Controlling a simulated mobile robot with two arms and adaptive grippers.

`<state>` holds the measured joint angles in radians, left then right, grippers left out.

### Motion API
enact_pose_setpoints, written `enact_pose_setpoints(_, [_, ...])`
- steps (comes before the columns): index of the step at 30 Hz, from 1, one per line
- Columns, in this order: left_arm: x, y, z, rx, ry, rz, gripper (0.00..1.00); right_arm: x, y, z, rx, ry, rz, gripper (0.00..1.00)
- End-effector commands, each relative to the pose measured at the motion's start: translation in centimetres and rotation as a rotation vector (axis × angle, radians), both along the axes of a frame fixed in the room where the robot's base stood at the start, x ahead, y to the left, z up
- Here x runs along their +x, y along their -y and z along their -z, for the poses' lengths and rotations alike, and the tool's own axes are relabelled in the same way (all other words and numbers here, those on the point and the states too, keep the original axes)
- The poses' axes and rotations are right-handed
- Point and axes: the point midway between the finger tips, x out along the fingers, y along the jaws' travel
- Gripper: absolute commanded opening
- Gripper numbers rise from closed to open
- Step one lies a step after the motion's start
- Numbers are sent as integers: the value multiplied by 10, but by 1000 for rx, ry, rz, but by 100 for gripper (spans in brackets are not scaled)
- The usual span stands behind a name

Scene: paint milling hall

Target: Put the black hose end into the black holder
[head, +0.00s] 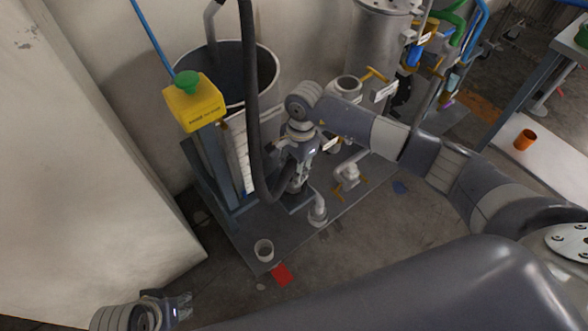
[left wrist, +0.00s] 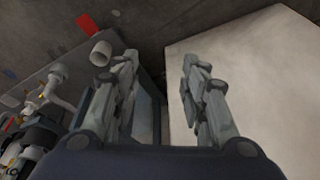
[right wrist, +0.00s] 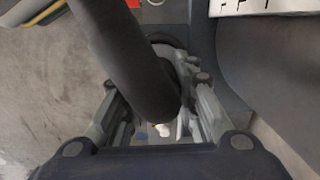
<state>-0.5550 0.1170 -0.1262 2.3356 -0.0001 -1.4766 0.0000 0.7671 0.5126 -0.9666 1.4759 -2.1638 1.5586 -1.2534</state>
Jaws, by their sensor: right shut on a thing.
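The black hose (head: 252,110) hangs down in front of the large vat, bends at the bottom and turns up towards my right gripper (head: 297,180). My right gripper is shut on the hose end. In the right wrist view the hose (right wrist: 125,55) runs from the upper left down between the fingers (right wrist: 155,115), and its tip is hidden. A dark round part (right wrist: 168,42) shows partly behind the hose; I cannot tell whether it is the black holder. My left gripper (head: 180,306) is low at the left, open and empty; its spread fingers (left wrist: 158,75) show in the left wrist view.
The vat (head: 268,75) stands behind the hose, with a yellow box (head: 195,103) with a green button at its left. A white cup (head: 264,252) stands near the grey base plate's front corner. A pale wall (head: 80,160) bounds the left.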

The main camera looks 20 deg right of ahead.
Motion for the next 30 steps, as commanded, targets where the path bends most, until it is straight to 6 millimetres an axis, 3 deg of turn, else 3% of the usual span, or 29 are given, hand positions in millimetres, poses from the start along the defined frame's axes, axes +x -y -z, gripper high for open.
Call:
enact_pose_setpoints(23, [-8, -1, -13, 0, 0, -1, 40, 1, 0, 3, 1, 3, 0, 0])
enact_pose_setpoints(24, [-8, -1, -13, 0, 0, -1, 40, 1, 0, 3, 1, 3, 0, 31])
enact_pose_setpoints(27, [-7, -1, -13, 0, 1, -1, 40, 1, 0, 3, 1, 3, 0, 50])
enact_pose_setpoints(30, [-6, -1, -13, 0, 3, -1, 40, 1, 0, 3, 1, 2, 0, 50])
